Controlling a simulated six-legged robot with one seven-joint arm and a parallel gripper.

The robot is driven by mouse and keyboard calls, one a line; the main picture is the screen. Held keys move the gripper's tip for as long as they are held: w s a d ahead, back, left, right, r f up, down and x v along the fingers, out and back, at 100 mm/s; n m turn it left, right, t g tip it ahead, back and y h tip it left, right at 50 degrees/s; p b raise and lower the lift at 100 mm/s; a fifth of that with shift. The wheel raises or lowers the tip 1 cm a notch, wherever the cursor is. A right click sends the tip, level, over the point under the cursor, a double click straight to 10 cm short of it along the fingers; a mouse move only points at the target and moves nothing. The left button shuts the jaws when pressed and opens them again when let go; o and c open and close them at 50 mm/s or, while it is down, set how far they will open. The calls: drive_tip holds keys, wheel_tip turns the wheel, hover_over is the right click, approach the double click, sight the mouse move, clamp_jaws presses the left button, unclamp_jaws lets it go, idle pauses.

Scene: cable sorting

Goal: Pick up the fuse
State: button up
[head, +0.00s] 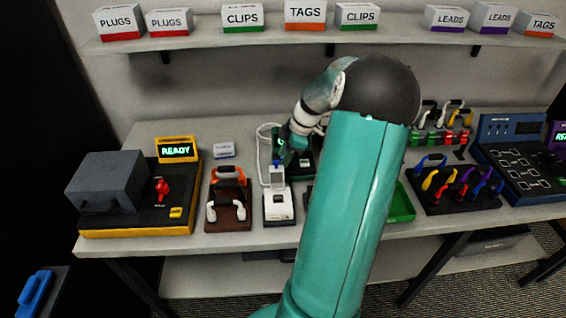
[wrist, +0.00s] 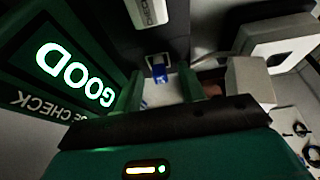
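A small blue piece (wrist: 160,73), which looks like the fuse, sits on a dark base in the upper middle of the wrist view. My gripper (wrist: 162,88) shows two green fingers on either side of the line to it, apart and with a gap between them. The fingers look open, and I see no clear contact with the blue piece. The green checker beside it has a lit screen reading GOOD (wrist: 72,75). In the head view my gripper (head: 298,143) is at the checker (head: 279,141), and my arm hides the fuse there.
A white device (head: 278,207) with an upright grey part stands in front of the checker. A brown stand with orange and white handles (head: 228,205) and a yellow-black READY station (head: 130,218) are to the left. A green tray (head: 401,205) and a lead rack (head: 455,200) lie right.

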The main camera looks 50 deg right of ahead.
clamp_jaws()
drive_tip(key=shift+r, duration=0.1)
drive_tip(key=shift+r, duration=0.45)
wheel_tip(320, 180, up, 2)
drive_tip(key=shift+r, duration=0.15)
drive_tip(key=s+a+r, duration=0.9)
drive_tip(key=a+r, duration=0.1)
drive_tip(key=r, duration=0.2)
drive_tip(key=shift+s+a+r, duration=0.15)
drive_tip(key=shift+a+r, duration=0.1)
drive_tip(key=shift+r, duration=0.1)
idle(0.3)
drive_tip(key=shift+f, duration=0.1)
